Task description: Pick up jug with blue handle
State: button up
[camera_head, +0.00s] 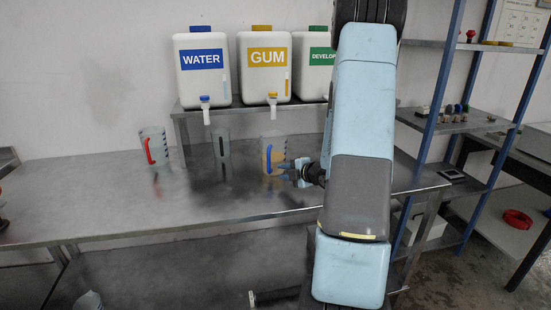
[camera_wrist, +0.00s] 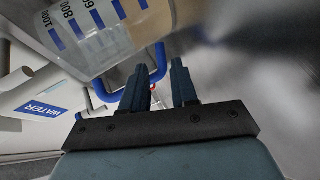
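The jug with the blue handle (camera_head: 279,146) stands on the metal table under the GUM tank, and yellowish content shows in it. In the wrist view its clear body with blue scale marks (camera_wrist: 92,32) fills the upper left. Its blue handle (camera_wrist: 104,94) runs behind my left finger, with part showing in the gap between the fingers. My gripper (camera_head: 287,168) is right at the handle side of the jug. In the wrist view my gripper (camera_wrist: 164,72) has its two dark fingers apart, with nothing clamped. Whether a finger touches the handle I cannot tell.
A jug with a red handle (camera_head: 153,147) and a jug with a dark handle (camera_head: 222,146) stand to the left on the table (camera_head: 100,205). WATER (camera_head: 203,75), GUM (camera_head: 265,75) and DEVELOP (camera_head: 311,72) tanks sit on a raised shelf behind. The table front is clear.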

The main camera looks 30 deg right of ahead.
aim_at(272, 157)
jog(key=shift+x, duration=2.6)
jog(key=shift+s+a+f, duration=0.1)
jog(key=shift+a, duration=0.1)
jog(key=shift+c, duration=0.2)
grip_shut()
jog(key=shift+s, duration=0.1)
